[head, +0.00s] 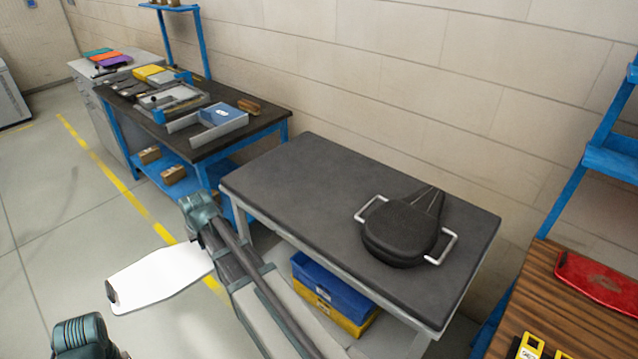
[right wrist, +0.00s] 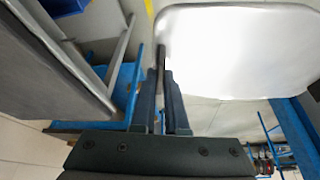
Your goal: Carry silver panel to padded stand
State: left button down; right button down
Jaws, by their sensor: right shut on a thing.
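The silver panel (head: 160,278) is a flat, pale plate held off the stand, left of the padded stand in the head view. It also fills the upper right of the right wrist view (right wrist: 240,55). My right gripper (right wrist: 160,78) is shut on a dark tab at the panel's edge. In the head view my own arm hides this grip. A similar dark tab shows at the panel's far left end. The padded stand (head: 300,180) has a dark grey top and pale legs. My left gripper is not in view.
A black seat-like part with two pale handles (head: 400,232) lies on the stand's right half; its left half is clear. Blue and yellow bins (head: 335,290) sit underneath. A cluttered workbench (head: 258,125) stands behind left. A wooden bench (head: 575,310) is at right. Floor at left is free.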

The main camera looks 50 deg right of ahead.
aim_at(292, 174)
jog(key=i+j+z, duration=0.1)
jog(key=i+z, duration=0.3)
jog(key=i+j+z, duration=0.2)
jog(key=i+z, duration=0.2)
jog(key=i+j+z, duration=1.05)
jog(key=z, duration=0.15)
jog(key=i+j+z, duration=0.25)
jog(key=j+z, duration=0.2)
